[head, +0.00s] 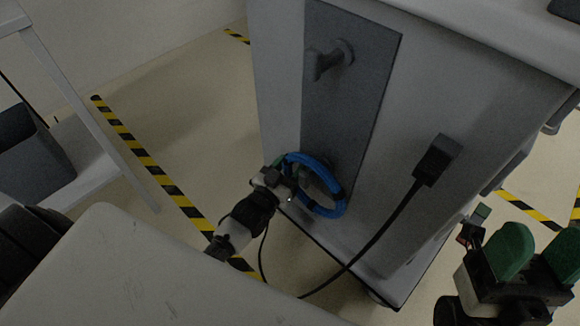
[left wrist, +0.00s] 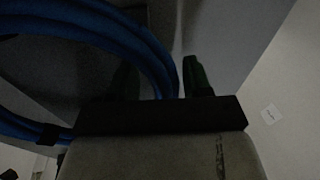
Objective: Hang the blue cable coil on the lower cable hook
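The blue cable coil (head: 327,211) is a ring with dark ties, low in front of the cart's dark panel. My left gripper (head: 281,174) is at the coil's left side. In the left wrist view one finger is inside the ring and one outside, with the blue strands (left wrist: 148,50) filling the gap; it looks shut on them. A grey shape inside the ring appears to be the lower cable hook (head: 311,183), partly covered; I cannot tell whether the coil rests on it. The upper hook (head: 330,58) is bare. My right gripper (head: 535,252) is open and empty.
The grey cart (head: 430,90) stands ahead. A black plug (head: 437,159) on its side has a black cable hanging down to the floor. Yellow-black tape (head: 150,165) marks the floor. A shelf with a dark bin (head: 35,150) is at the left.

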